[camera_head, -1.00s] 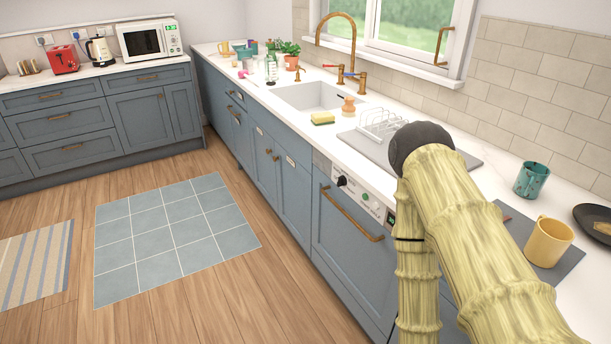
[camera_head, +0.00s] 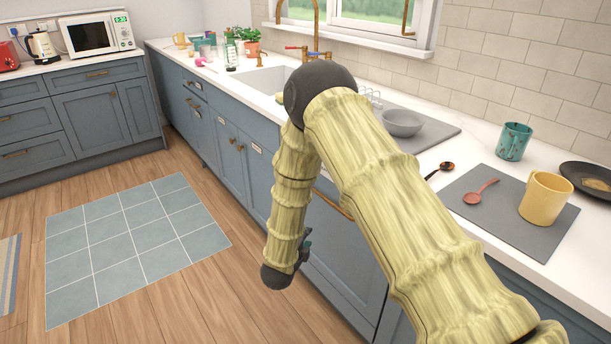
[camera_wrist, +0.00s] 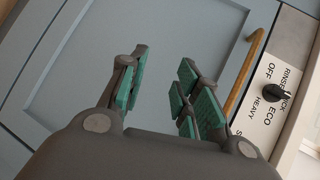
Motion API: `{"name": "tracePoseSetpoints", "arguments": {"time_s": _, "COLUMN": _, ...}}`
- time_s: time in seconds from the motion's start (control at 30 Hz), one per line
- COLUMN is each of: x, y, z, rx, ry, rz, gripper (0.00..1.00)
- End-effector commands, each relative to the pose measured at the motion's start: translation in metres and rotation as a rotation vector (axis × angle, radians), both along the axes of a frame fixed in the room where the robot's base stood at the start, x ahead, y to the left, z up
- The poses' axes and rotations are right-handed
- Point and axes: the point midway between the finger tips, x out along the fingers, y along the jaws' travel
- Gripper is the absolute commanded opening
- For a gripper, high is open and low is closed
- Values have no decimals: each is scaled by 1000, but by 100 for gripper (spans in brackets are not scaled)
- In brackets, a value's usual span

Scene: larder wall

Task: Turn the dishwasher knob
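The dishwasher knob (camera_wrist: 277,91) is black and sits on a pale panel with printed words such as OFF, ECO and HEAVY, at the right of the wrist view. In the head view my arm hides it. The dishwasher's blue-grey door (camera_head: 345,255) shows behind my arm, with its brass handle (camera_wrist: 245,72) beside the panel. My gripper (camera_wrist: 160,85) has green-padded fingers spread apart with nothing between them. It is in front of the door, left of the handle and knob in the wrist view, and apart from the knob. In the head view my gripper is mostly hidden by my forearm.
The white counter above carries a grey mat (camera_head: 487,211) with a yellow mug (camera_head: 545,198) and a red spoon (camera_head: 482,191). A teal cup (camera_head: 513,141), a grey bowl (camera_head: 402,123) and a dark pan (camera_head: 590,178) stand nearby. The wooden floor (camera_head: 190,280) in front is open.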

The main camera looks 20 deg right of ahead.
Motion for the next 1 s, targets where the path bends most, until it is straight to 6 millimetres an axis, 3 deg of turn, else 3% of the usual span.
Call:
{"name": "tracePoseSetpoints", "arguments": {"time_s": 0.03, "x": 23, "y": 4, "z": 10, "rx": 62, "ry": -123, "rz": -76, "gripper": 32}}
{"name": "tracePoseSetpoints", "arguments": {"time_s": 0.2, "x": 72, "y": 12, "z": 71, "rx": 296, "ry": -540, "rz": -328, "gripper": 32}}
{"name": "tracePoseSetpoints", "arguments": {"time_s": 0.33, "x": 93, "y": 22, "z": 116, "rx": 476, "ry": -861, "rz": -492, "gripper": 32}}
{"name": "tracePoseSetpoints", "arguments": {"time_s": 0.5, "x": 102, "y": 36, "z": 163, "rx": 666, "ry": -1213, "rz": -655, "gripper": 32}}
{"name": "tracePoseSetpoints", "arguments": {"time_s": 0.7, "x": 101, "y": 47, "z": 193, "rx": 784, "ry": -1443, "rz": -751, "gripper": 32}}
{"name": "tracePoseSetpoints", "arguments": {"time_s": 0.87, "x": 102, "y": 44, "z": 200, "rx": 807, "ry": -1491, "rz": -772, "gripper": 32}}
{"name": "tracePoseSetpoints", "arguments": {"time_s": 1.0, "x": 107, "y": 30, "z": 200, "rx": 805, "ry": -1492, "rz": -771, "gripper": 32}}
